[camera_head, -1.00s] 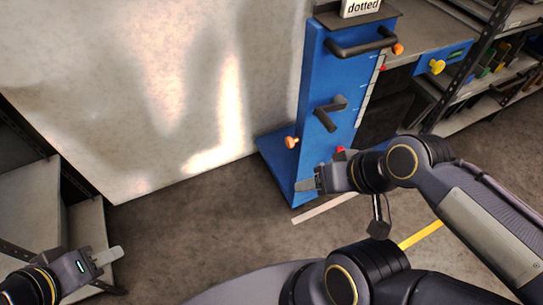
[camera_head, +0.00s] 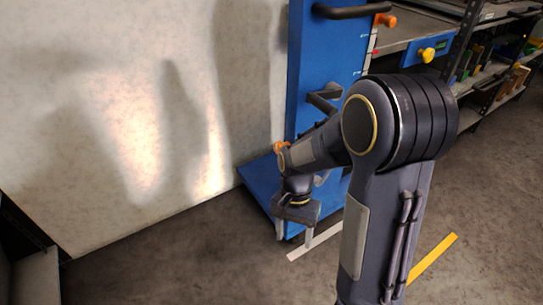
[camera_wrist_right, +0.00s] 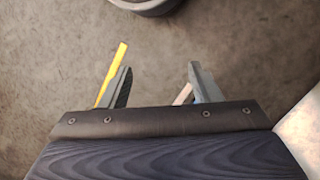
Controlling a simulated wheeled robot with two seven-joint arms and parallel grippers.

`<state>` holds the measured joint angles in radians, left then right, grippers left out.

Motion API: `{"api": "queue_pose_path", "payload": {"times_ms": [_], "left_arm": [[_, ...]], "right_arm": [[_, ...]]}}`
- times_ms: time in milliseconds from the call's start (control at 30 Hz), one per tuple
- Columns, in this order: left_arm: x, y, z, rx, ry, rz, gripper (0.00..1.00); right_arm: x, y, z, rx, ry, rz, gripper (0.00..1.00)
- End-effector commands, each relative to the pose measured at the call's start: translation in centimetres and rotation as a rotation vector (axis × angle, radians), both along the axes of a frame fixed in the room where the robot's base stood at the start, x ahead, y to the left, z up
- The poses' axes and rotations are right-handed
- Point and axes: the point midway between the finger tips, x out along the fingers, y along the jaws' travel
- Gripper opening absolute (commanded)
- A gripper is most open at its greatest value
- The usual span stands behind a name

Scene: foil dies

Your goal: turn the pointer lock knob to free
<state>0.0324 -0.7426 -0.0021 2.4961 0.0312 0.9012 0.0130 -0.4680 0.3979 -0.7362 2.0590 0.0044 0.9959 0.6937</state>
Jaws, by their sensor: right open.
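A blue upright stand (camera_head: 318,62) with black handles carries an orange knob (camera_head: 388,20) at its upper right edge, beside a scale with a red mark (camera_head: 374,53). A second orange knob (camera_head: 281,147) is on its lower left side, partly behind my right arm. I cannot tell which one is the pointer lock knob. My right gripper (camera_head: 294,232) hangs fingers down in front of the stand's foot, below and apart from both knobs. It is open and empty; the right wrist view (camera_wrist_right: 158,82) shows only floor between its fingers. My left gripper is out of the head view.
A pale wall panel (camera_head: 100,120) stands left of the stand. A workbench with a yellow knob (camera_head: 428,55) and shelves with bins (camera_head: 490,65) are at the right. My right arm hides part of the stand. Floor with a yellow stripe (camera_head: 432,264) is open at lower right.

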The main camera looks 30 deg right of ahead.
Motion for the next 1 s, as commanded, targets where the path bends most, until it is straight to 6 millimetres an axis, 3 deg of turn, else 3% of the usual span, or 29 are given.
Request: {"api": "queue_pose_path", "payload": {"times_ms": [100,233,367,467,567,700,900,1000], "left_arm": [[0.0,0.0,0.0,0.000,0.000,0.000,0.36],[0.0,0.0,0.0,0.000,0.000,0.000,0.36],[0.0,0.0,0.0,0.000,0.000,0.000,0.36],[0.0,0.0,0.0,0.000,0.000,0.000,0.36],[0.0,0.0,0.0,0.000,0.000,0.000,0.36],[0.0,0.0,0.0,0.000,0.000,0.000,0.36],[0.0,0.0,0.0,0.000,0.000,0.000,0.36],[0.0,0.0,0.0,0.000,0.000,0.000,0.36]], "right_arm": [[1.4,-2.2,-2.2,-0.232,0.107,-0.090,0.57],[3.4,-4.8,-3.0,-0.523,0.141,-0.184,0.57],[6.3,-6.8,-1.8,-0.835,0.086,-0.256,0.57],[9.2,-7.2,0.2,-1.075,-0.023,-0.295,0.57],[12.5,-6.1,3.0,-1.297,-0.185,-0.318,0.57],[16.3,-2.5,6.7,-1.525,-0.447,-0.323,0.57],[18.9,2.4,9.6,-1.671,-0.717,-0.311,0.57],[19.3,3.2,10.0,-1.691,-0.767,-0.308,0.57]]}}
